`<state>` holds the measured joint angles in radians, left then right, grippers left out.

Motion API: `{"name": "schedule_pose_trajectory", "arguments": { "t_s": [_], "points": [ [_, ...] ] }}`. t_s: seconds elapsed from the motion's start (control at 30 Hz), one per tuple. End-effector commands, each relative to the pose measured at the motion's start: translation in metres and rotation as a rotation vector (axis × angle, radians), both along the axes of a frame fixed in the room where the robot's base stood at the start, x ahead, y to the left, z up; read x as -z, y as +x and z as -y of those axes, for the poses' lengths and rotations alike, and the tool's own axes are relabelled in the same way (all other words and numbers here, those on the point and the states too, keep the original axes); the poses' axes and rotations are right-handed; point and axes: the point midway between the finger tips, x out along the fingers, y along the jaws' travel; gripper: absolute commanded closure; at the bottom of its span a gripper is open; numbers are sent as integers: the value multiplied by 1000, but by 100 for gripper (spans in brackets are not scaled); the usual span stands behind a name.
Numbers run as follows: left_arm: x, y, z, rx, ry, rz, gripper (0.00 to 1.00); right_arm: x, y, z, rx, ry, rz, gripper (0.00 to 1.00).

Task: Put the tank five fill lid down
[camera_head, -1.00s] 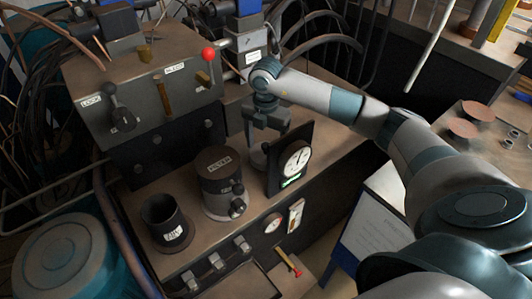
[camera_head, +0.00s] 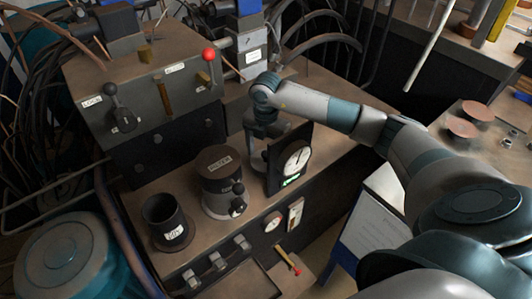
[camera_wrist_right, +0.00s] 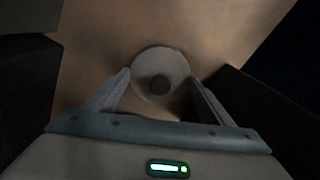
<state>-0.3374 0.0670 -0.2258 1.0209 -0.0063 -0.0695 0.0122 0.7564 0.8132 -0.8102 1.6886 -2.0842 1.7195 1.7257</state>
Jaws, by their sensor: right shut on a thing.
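In the head view, my right gripper (camera_head: 263,135) points down just above the brown bench top, behind and left of the black dial gauge (camera_head: 296,160). A grey edge of the lid (camera_head: 258,161) shows below the fingers, partly hidden by the gauge. I cannot tell whether the lid touches the bench. My left gripper is not in view.
A dark labelled canister (camera_head: 219,185) and an open black cup (camera_head: 166,222) stand left of the gauge. A control box with levers (camera_head: 145,85) stands behind. My right arm passes over the bench's right part. Several brown discs (camera_head: 478,110) lie on the right table.

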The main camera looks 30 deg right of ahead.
Motion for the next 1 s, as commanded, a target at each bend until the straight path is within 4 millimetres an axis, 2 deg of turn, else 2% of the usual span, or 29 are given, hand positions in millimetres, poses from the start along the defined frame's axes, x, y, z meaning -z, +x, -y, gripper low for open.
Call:
{"name": "schedule_pose_trajectory", "arguments": {
  "t_s": [0.07,0.1,0.17,0.2,0.4,0.67,0.83,1.0],
  "points": [
    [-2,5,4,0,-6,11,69,1,0,0,0,0,0,49],
    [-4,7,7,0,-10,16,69,2,0,0,0,0,0,22],
    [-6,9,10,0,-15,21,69,1,0,0,0,0,0,8],
    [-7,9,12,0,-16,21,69,1,0,0,0,0,0,6],
    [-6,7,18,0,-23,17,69,1,0,0,0,0,0,6],
    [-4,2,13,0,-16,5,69,-3,0,0,0,0,0,6],
    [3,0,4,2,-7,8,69,-21,1,0,0,0,3,6],
    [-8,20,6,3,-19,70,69,-49,1,0,-1,0,5,6]
  ]
}}
